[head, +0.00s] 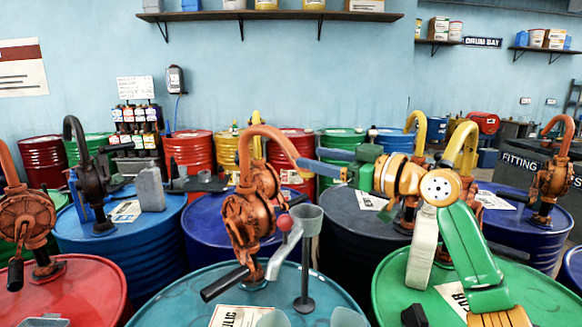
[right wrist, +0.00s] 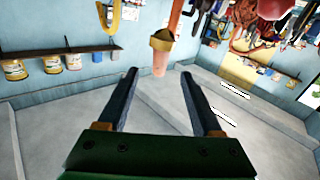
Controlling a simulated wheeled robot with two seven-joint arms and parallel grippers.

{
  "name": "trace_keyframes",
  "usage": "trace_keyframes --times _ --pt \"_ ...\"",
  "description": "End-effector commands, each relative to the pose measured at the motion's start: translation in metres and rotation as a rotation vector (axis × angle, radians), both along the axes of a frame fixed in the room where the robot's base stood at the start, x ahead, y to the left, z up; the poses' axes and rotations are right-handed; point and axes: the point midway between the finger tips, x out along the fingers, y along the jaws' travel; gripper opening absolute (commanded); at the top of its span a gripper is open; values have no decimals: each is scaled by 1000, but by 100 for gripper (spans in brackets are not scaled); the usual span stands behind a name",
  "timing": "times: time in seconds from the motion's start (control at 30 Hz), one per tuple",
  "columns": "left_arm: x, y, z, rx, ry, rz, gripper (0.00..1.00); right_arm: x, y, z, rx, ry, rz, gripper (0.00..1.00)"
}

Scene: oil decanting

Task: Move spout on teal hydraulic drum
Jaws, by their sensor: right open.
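The teal hydraulic drum (head: 180,290) stands at the front centre, its label partly visible. A rusty-orange pump (head: 243,217) stands on it, and its spout (head: 265,131) arches up and then down to the right. My right gripper (head: 308,160) comes in from the right, close to the spout's lower end. In the right wrist view the spout's nozzle (right wrist: 161,55) shows between the fingertips of the open gripper (right wrist: 160,75), with gaps on both sides. Whether it is level with the fingers in depth is unclear. My left gripper is not in view.
A grey funnel (head: 306,217) on a stand and a red-knobbed lever (head: 284,223) are just right of the pump. A green drum (head: 535,295) lies under my right arm. A red drum (head: 85,290) with its own pump stands left. More drums crowd behind.

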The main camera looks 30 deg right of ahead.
Motion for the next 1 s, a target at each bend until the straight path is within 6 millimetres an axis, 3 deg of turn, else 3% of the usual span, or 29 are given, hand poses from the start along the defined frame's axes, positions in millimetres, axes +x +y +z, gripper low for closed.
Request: trace_keyframes --times 0.1,0.3,0.6,0.67,0.87,1.0 --pt "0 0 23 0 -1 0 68 20 9 9 2 2 4 67" --pt "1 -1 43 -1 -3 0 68 54 21 8 4 2 1 67" --pt "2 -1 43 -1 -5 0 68 62 24 2 -1 0 -1 67" --pt "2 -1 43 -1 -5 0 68 62 24 2 0 1 -1 56" --pt "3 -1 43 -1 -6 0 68 62 24 2 0 1 -1 2" --pt "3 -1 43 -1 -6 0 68 61 23 2 0 1 -1 0"
